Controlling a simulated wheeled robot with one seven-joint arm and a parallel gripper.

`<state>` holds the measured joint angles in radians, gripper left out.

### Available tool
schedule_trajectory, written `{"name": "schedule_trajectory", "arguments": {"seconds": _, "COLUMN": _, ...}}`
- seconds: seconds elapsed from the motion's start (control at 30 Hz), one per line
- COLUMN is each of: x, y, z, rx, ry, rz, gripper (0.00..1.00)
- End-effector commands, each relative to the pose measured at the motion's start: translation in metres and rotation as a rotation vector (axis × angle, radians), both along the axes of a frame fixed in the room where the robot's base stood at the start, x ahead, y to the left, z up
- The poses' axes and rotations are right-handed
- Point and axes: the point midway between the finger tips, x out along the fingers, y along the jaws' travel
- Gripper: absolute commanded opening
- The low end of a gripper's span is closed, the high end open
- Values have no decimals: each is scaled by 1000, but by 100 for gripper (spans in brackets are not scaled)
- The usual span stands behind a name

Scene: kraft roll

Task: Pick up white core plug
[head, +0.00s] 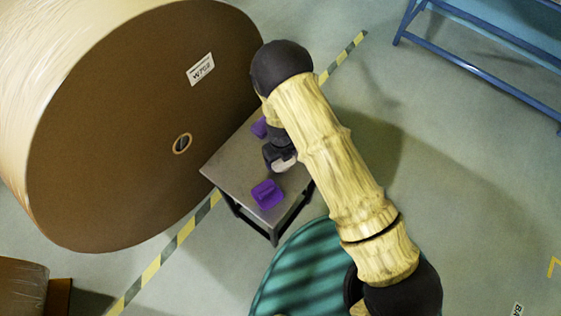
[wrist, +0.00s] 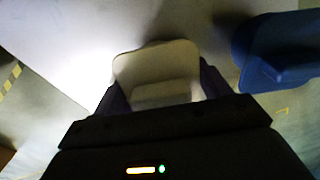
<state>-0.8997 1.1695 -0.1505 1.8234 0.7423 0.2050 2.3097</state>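The white core plug (wrist: 157,68) sits between the two fingers of my gripper (wrist: 160,85) in the wrist view. Its sides meet the fingers with no clear gap, so my gripper looks shut on it. In the head view the plug (head: 284,164) shows as a pale patch below my gripper (head: 279,155), over the small grey table (head: 233,168). I cannot tell whether it still touches the tabletop. My wrist and arm hide part of it.
A purple plug (head: 267,194) lies near the table's front corner; another purple piece (head: 260,127) is partly hidden behind my arm. In the wrist view a blue-looking piece (wrist: 275,55) is close on the right. A huge kraft roll (head: 130,120) stands left of the table.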

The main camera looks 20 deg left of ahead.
Motion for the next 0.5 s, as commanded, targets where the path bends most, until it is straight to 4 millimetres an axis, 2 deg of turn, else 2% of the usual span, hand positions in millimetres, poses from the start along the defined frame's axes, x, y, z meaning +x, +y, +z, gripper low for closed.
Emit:
{"name": "schedule_trajectory", "arguments": {"seconds": 0.03, "x": 0, "y": 0, "z": 0, "rx": 0, "ry": 0, "rz": 0, "gripper": 59}}
{"name": "schedule_trajectory", "arguments": {"seconds": 0.07, "x": 0, "y": 0, "z": 0, "rx": 0, "ry": 0, "rz": 0, "gripper": 53}}
{"name": "schedule_trajectory", "arguments": {"seconds": 0.1, "x": 0, "y": 0, "z": 0, "rx": 0, "ry": 0, "rz": 0, "gripper": 51}}
{"name": "schedule_trajectory", "arguments": {"seconds": 0.37, "x": 0, "y": 0, "z": 2, "rx": 1, "ry": -1, "rz": 0, "gripper": 51}}
{"name": "schedule_trajectory", "arguments": {"seconds": 0.5, "x": 0, "y": 1, "z": 13, "rx": 2, "ry": -1, "rz": 1, "gripper": 51}}
